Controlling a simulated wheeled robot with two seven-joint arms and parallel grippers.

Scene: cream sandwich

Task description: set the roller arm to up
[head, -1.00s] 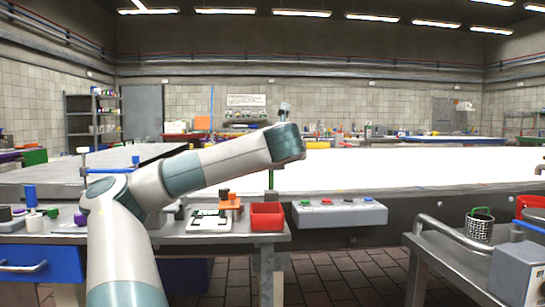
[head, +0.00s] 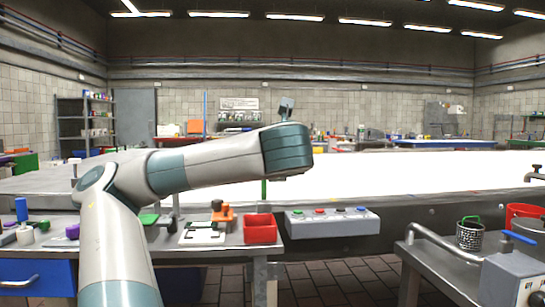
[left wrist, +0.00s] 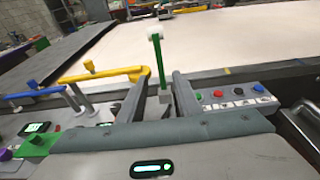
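A green post with a white top (left wrist: 156,35) stands upright at the belt edge in the left wrist view. Its green lower part shows in the head view (head: 263,190) below my left wrist. I cannot tell for sure whether it is the roller arm. My left gripper (left wrist: 162,80) is open, its two grey fingers pointing toward the post, which shows between them. I cannot tell whether they touch it. In the head view my left forearm and wrist hide the gripper's fingers. My right gripper is not in view.
A grey button box (head: 332,222) is on the belt's front, right of the post. A red bin (head: 260,229) stands on the near bench. A yellow bar (left wrist: 90,74) and a blue bar (left wrist: 35,93) lie left of the fingers. A metal cart (head: 445,262) is at right.

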